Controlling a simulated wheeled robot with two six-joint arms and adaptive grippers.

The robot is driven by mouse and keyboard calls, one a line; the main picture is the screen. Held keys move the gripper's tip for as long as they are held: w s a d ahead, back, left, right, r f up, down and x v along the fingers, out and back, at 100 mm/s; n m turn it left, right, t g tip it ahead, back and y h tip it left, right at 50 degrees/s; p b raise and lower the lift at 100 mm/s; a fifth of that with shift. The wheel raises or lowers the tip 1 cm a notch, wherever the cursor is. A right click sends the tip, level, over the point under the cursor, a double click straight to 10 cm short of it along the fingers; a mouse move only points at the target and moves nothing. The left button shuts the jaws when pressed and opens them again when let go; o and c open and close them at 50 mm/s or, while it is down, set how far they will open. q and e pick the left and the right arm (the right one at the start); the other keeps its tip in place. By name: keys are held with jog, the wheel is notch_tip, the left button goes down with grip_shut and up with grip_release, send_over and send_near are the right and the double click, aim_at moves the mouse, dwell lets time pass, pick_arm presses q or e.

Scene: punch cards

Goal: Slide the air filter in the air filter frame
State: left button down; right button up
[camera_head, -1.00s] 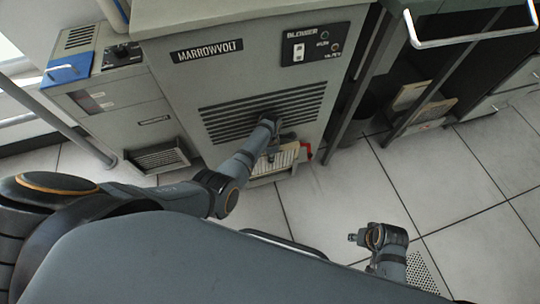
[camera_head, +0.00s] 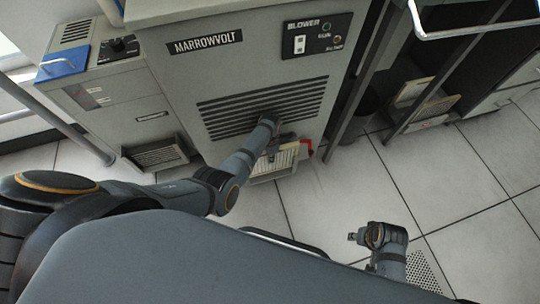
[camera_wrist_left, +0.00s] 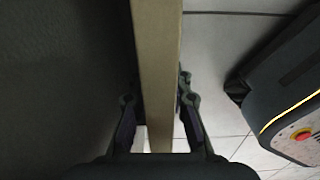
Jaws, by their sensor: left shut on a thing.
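The air filter (camera_head: 286,157) is a pale pleated panel with a tan edge, low against the front of the grey MARROWVOLT cabinet (camera_head: 180,85). My left gripper (camera_head: 272,152) is shut on it from above. In the left wrist view, my left gripper's fingers (camera_wrist_left: 158,103) clasp the filter's long tan edge (camera_wrist_left: 157,60) on both sides. The air filter frame cannot be made out clearly at the cabinet's foot, and how far the filter sits in it cannot be told. My right gripper (camera_head: 353,237) is by the lower right floor, small and unclear.
A smaller grey unit (camera_head: 115,95) with a blue item (camera_head: 65,67) on top stands left of the cabinet. A red part (camera_head: 307,149) shows beside the filter. A dark rack with boxes (camera_head: 412,93) stands to the right. Tiled floor (camera_head: 335,195) is clear in front.

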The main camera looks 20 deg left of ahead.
pick_arm(q)
jog(key=shift+f+b, duration=1.2)
jog(key=shift+f, duration=0.3)
jog(key=shift+f+b, duration=0.5)
jog(key=shift+f, duration=0.05)
jog(key=c, duration=1.2)
grip_release()
jog(key=shift+o, duration=0.4)
jog(key=o, duration=0.4)
jog(key=shift+w, duration=0.1)
jog(key=shift+a+r, duration=0.1)
jog(key=shift+w+r, duration=0.1)
